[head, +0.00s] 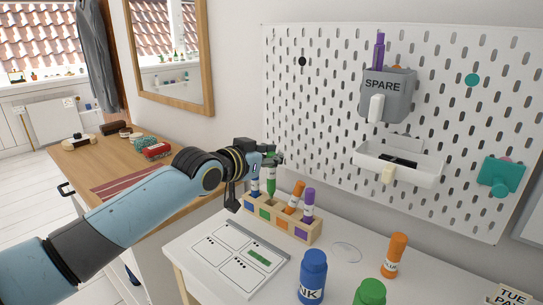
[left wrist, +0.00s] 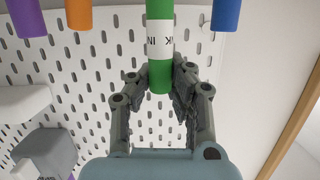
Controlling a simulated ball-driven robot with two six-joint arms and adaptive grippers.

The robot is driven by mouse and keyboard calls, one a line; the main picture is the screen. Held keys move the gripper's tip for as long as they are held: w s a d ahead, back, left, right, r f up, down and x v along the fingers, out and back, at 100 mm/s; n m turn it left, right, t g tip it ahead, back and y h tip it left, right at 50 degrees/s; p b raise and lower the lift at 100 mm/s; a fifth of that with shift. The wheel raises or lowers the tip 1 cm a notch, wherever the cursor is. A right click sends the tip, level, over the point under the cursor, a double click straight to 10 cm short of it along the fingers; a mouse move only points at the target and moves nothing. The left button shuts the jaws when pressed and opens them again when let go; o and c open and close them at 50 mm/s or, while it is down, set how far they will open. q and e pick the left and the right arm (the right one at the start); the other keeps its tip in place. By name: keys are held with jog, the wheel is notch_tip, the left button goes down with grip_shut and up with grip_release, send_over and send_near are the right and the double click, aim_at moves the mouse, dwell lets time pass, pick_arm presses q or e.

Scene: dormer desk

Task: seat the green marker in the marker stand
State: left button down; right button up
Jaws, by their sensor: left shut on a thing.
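The green marker (head: 271,183) is upright over the wooden marker stand (head: 290,230), on its green-labelled part. Whether its lower end is inside a hole I cannot tell. My left gripper (head: 270,158) is shut on the marker's upper end. In the left wrist view, the green marker (left wrist: 160,45) with its white label sits between my left fingertips (left wrist: 162,75). In the stand, a blue marker (head: 255,187) is left of it, partly behind my gripper. A tilted orange marker (head: 294,197) and an upright purple marker (head: 308,204) are to its right. My right gripper is out of view.
A pegboard (head: 325,120) rises behind the stand, with a grey SPARE cup (head: 388,97) and a white tray (head: 400,170). A printed sheet (head: 237,256) lies in front of the stand.

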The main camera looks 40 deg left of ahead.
aim_at(269, 177)
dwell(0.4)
pick_arm(q)
jog(key=shift+f+b, duration=1.75)
jog(key=shift+f, duration=1)
jog(key=c, duration=1.2)
grip_release()
jog(key=shift+r, duration=0.1)
jog(key=v, duration=1.2)
jog(key=shift+s, duration=0.1)
